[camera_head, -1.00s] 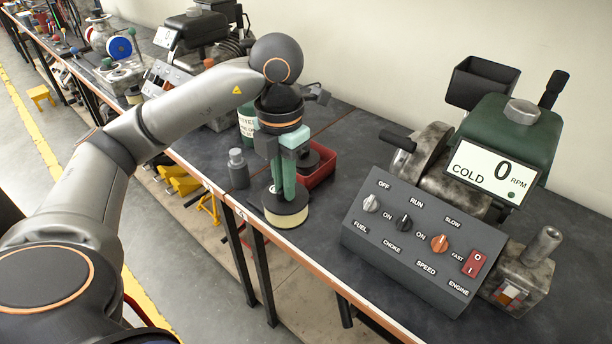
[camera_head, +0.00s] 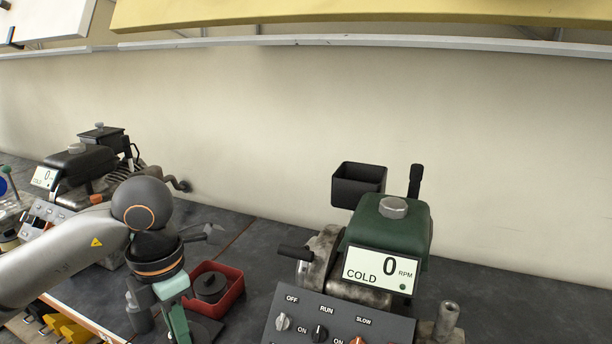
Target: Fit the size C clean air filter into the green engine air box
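The green engine air box (camera_head: 408,232) sits on top of the engine at right, with a grey hexagonal knob (camera_head: 393,207) on its top. Its inside is not visible. My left gripper (camera_head: 178,322) points down at the lower left, left of the red tray. Its teal fingers run out of the bottom edge, so the fingertips and anything between them are hidden. A round cream-and-black filter was under those fingers in the earlier view; it is out of view now. My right gripper is not in view.
The engine's panel (camera_head: 320,315) and display (camera_head: 382,270) stand in front of the air box. An open black box (camera_head: 358,187) is behind it. A red tray (camera_head: 236,287) holds a dark round part (camera_head: 211,287). A grey bottle (camera_head: 139,312) stands left of my gripper. A second engine (camera_head: 80,182) is farther left.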

